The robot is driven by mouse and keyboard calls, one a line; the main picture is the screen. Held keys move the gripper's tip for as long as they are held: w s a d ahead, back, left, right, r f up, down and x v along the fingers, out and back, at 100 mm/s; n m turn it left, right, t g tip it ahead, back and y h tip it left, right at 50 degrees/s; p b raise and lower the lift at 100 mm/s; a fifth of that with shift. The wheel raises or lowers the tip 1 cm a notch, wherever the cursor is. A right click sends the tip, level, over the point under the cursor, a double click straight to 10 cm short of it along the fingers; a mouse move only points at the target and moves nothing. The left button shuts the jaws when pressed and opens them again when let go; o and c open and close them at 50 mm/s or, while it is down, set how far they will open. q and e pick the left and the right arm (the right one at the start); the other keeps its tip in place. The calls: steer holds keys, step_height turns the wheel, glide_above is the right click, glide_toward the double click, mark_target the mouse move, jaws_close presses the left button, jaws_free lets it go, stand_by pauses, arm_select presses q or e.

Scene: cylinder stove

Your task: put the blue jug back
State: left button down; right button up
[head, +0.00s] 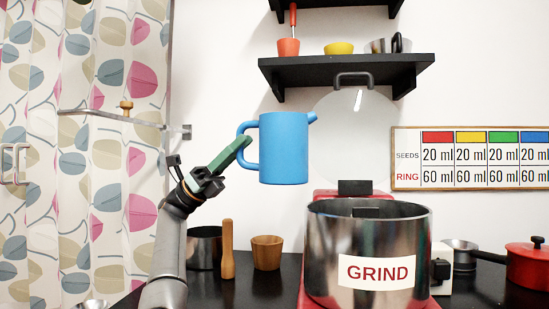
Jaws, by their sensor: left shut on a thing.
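The blue jug (285,150) is upright in the air in the head view, left of the pot and below the black shelf. Its spout points right and its handle is on the left. My left gripper (245,145) is shut on the jug's handle, coming in from the lower left. The black shelf (345,68) on the wall above holds an orange cup (288,48), a yellow bowl (339,48) and a metal cup (379,46). My right gripper is not in view.
A big metal pot labelled GRIND (330,265) stands on a red base at the right, with a glass lid (355,130) behind it. A wooden pestle (227,250), wooden cup (266,253) and red pan (528,266) stand on the black counter. A curtain hangs left.

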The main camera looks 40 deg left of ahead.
arm_select(q)
steer(key=shift+r, duration=0.5)
steer(key=shift+f, duration=0.25)
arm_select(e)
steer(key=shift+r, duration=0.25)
